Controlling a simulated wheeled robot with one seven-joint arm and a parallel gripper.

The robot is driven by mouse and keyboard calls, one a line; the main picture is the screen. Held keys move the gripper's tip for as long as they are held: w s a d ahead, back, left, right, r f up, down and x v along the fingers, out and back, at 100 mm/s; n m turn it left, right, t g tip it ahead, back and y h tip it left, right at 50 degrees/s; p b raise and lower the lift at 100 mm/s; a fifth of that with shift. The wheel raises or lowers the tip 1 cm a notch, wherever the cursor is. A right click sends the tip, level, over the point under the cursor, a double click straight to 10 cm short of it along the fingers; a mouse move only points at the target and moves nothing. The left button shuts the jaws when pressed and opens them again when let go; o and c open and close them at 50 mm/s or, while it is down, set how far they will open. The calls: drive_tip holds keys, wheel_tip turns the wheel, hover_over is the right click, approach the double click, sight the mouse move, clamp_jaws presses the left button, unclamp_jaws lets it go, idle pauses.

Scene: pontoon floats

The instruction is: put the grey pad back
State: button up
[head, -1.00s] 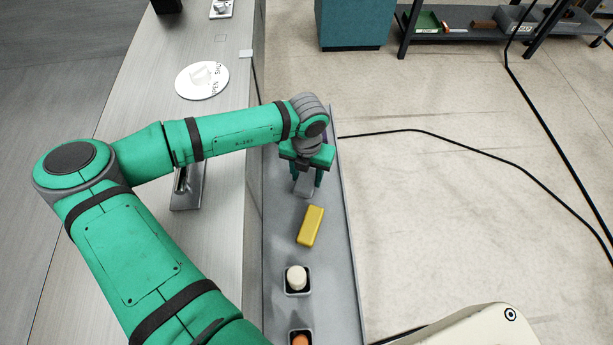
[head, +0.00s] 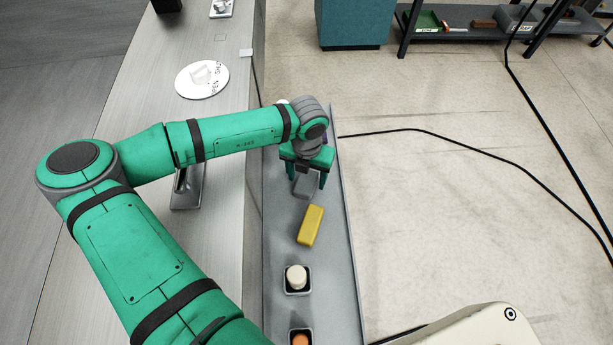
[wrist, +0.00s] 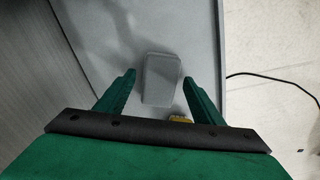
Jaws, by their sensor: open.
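The grey pad (head: 306,184) lies on the long grey tray (head: 345,262), just beyond the yellow block (head: 310,226). My gripper (head: 307,178) is over the pad with its fingers apart, one on each side. In the wrist view the pad (wrist: 161,79) shows between and ahead of the two green fingertips (wrist: 160,76). Gaps show on both sides of the pad, so the fingers do not appear to grip it. I cannot tell the exact height of the fingertips above the tray.
Nearer on the tray are a dark square holder with a white rounded piece (head: 296,278) and another with an orange piece (head: 300,340). A bench (head: 225,130) with a round white dial (head: 202,80) runs along the left. A black cable crosses the floor at right.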

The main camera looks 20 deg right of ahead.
sight(307, 180)
wheel_tip(307, 180, up, 12)
idle(0.4)
drive_tip(key=shift+f, duration=0.1)
idle(0.4)
